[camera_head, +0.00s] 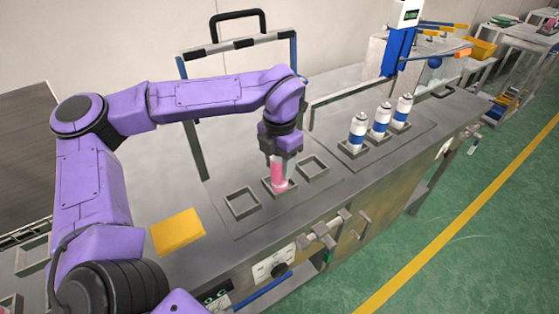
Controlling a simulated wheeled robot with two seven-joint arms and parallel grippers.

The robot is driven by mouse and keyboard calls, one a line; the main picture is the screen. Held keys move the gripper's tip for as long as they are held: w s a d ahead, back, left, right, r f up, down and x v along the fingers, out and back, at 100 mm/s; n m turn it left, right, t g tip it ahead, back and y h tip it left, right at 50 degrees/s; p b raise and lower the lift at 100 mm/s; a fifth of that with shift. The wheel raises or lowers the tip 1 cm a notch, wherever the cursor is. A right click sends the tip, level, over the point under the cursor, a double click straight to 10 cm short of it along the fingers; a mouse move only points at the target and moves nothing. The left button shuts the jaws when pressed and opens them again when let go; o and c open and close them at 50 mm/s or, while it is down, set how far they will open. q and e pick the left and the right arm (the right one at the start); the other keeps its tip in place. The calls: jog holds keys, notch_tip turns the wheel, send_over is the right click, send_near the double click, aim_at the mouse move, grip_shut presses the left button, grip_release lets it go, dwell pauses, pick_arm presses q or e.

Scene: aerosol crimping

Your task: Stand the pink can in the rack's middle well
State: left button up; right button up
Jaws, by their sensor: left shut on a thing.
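The pink can (278,176) is upright in the head view, with its lower end at the middle well (267,186) of the rack. The rack's three square wells are in a row; the left well (242,203) and the right well (313,167) are empty. My left gripper (273,156) points down and is shut on the upper part of the can, which its fingers partly hide. Whether the can's base touches the well's floor cannot be told. My right gripper is not in view.
Three white-and-blue cans (380,121) stand in holders to the right on the same bench. A yellow pad (177,231) lies left of the wells. Valves and handles (325,232) line the front edge.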

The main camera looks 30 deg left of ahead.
pick_arm(q)
jog(key=shift+f, duration=0.2)
jog(key=shift+f, duration=0.1)
jog(key=o, duration=1.1)
jog(key=shift+o, duration=0.2)
notch_tip(320, 180, up, 12)
jog(key=shift+r, duration=0.2)
